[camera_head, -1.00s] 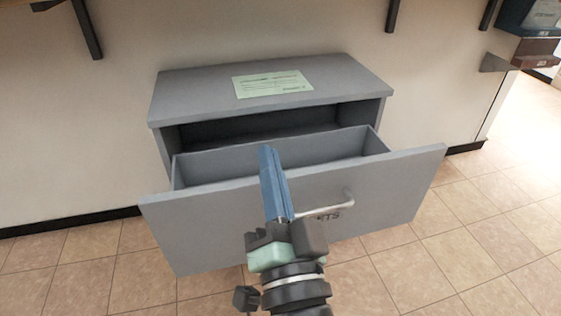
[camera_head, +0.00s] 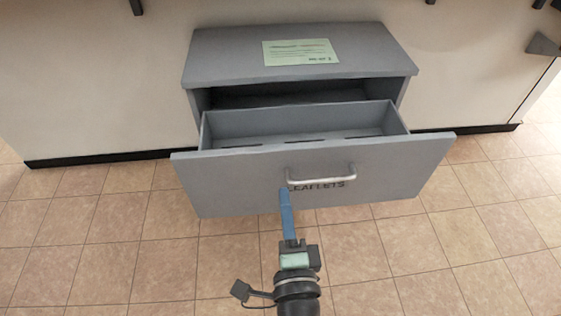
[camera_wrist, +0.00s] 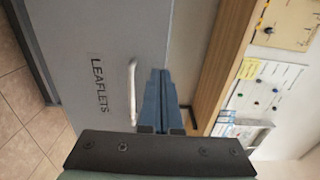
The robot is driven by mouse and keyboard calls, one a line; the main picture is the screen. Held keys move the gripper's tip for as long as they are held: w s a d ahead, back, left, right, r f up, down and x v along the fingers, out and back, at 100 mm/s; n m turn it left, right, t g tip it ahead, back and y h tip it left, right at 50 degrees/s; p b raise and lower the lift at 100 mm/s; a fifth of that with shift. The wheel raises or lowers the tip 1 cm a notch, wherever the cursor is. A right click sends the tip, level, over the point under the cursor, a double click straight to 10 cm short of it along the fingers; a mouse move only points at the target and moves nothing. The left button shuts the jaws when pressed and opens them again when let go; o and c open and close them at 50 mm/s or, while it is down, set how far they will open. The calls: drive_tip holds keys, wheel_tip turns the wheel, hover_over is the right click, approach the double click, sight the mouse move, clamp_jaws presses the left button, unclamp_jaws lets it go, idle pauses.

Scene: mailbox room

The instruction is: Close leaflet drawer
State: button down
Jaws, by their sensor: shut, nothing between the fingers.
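The leaflet drawer (camera_head: 235,185) is pulled out of a grey cabinet (camera_head: 230,62) and looks empty inside. Its front carries a "LEAFLETS" label and a metal handle (camera_head: 320,174). My gripper (camera_head: 284,192) is shut and empty, its blue fingers pointing at the drawer front just below the left end of the handle. In the wrist view the shut fingers (camera_wrist: 160,75) lie close beside the handle (camera_wrist: 132,90). I cannot tell whether the fingertips touch the drawer front.
A green paper (camera_head: 300,52) lies on the cabinet top. The tiled floor (camera_head: 100,245) is clear in front and at both sides. A wall with a dark skirting (camera_head: 95,158) stands behind. The wrist view shows a wooden ledge (camera_wrist: 215,70) and a notice board (camera_wrist: 256,90).

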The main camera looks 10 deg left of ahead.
sight(279, 155)
drive_tip(key=x, duration=0.8)
